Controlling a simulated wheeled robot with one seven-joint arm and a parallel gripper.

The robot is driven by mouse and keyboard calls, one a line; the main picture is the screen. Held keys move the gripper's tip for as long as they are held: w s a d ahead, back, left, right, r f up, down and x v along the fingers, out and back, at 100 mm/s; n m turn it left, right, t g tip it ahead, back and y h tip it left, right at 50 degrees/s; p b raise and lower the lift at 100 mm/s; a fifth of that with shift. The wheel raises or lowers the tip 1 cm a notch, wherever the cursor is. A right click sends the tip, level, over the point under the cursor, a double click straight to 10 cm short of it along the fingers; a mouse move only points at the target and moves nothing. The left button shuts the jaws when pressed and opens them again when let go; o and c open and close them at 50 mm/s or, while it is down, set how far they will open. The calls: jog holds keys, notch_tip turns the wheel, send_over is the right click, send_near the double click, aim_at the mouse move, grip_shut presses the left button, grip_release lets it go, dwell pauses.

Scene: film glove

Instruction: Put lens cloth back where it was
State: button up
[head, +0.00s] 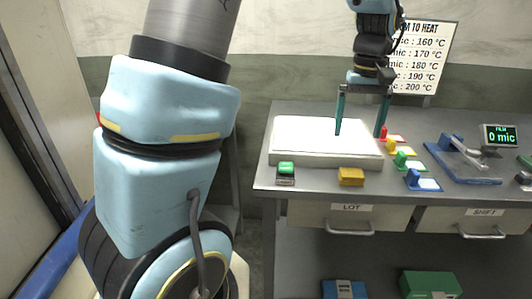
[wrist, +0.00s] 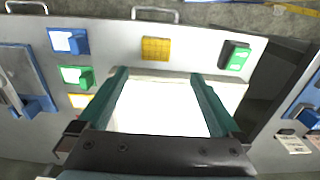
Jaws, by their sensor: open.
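My gripper (head: 359,134) is open and empty above the bright white panel (head: 318,135) on the bench. In the wrist view its two green fingers (wrist: 160,75) stand apart over the panel (wrist: 158,115). A small yellow piece (head: 351,176) lies on the bench just in front of the panel. In the wrist view this yellow piece (wrist: 155,48) shows a grid pattern, beyond the fingertips and apart from them. It may be the lens cloth; I cannot tell for sure.
A green-and-black switch (head: 286,172) is left of the yellow piece. Red, yellow, green and blue blocks with white labels line the panel's right side, the blue one (head: 421,181) nearest. A blue device (head: 464,158) and a display (head: 501,135) stand farther right. Drawers (head: 350,215) are below.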

jog(key=shift+t, duration=0.4)
jog(key=a+f, duration=0.1)
jog(key=a, duration=0.4)
jog(key=w+a+f, duration=0.1)
jog(key=a, duration=0.4)
jog(key=a+f, duration=0.1)
jog(key=a, duration=0.4)
jog(key=shift+w+a+f, duration=0.2)
jog(key=shift+w+a, duration=0.05)
jog(key=shift+a, duration=0.15)
jog(key=s+a+f, duration=0.2)
jog(key=s+a, duration=0.1)
jog(key=a, duration=0.3)
jog(key=s+a+f, duration=0.1)
jog(key=s+a, duration=0.1)
jog(key=a, duration=0.5)
jog(key=shift+s+a+f+t, duration=0.3)
jog(key=shift+s+f+t, duration=0.1)
